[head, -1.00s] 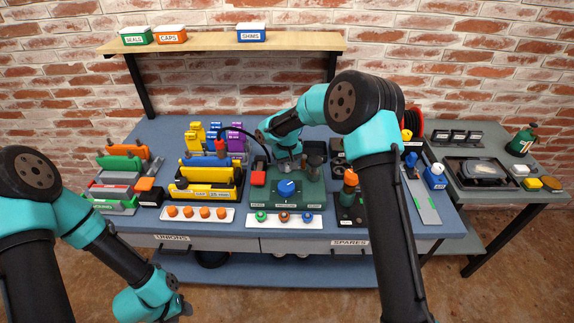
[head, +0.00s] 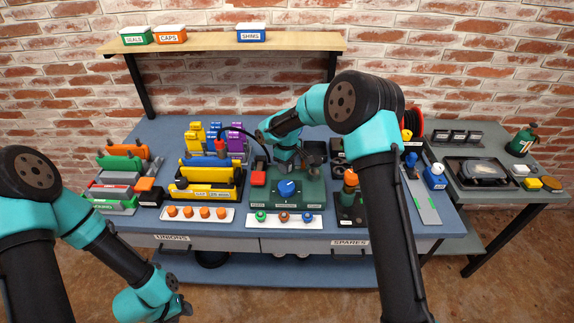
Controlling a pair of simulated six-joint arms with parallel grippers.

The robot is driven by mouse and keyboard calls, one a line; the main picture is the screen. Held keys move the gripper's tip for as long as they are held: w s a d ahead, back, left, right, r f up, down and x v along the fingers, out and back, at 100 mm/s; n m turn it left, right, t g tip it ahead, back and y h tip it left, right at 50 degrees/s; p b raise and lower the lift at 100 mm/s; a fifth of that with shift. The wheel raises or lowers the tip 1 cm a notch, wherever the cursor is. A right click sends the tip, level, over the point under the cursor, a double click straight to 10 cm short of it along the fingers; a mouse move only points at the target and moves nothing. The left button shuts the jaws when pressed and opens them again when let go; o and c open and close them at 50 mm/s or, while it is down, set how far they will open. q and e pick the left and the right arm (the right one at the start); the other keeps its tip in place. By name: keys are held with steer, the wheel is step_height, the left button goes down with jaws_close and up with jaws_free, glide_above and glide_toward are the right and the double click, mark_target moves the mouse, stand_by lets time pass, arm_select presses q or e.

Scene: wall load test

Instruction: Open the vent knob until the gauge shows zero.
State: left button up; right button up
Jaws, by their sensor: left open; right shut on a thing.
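My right gripper (head: 286,170) points down over the back of this unit, just behind the blue knob. It is shut on what seems to be the vent knob, which the wrist and fingers hide. I cannot make out a gauge reading; dark round parts stand beside the wrist. My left gripper (head: 184,309) is open and empty, low in front of the bench, away from the unit.
A white tray with coloured caps (head: 285,219) lies in front of the unit, and one with orange caps (head: 197,214) to its left. A yellow rack (head: 207,178) stands left; an orange-topped dark fixture (head: 350,199) stands right. A shelf (head: 200,44) hangs behind.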

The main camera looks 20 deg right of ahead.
steer(key=o, duration=0.9)
steer(key=shift+r, duration=0.1)
step_height(320, 180, up, 17)
steer(key=shift+r, duration=0.15)
stand_by(0.5)
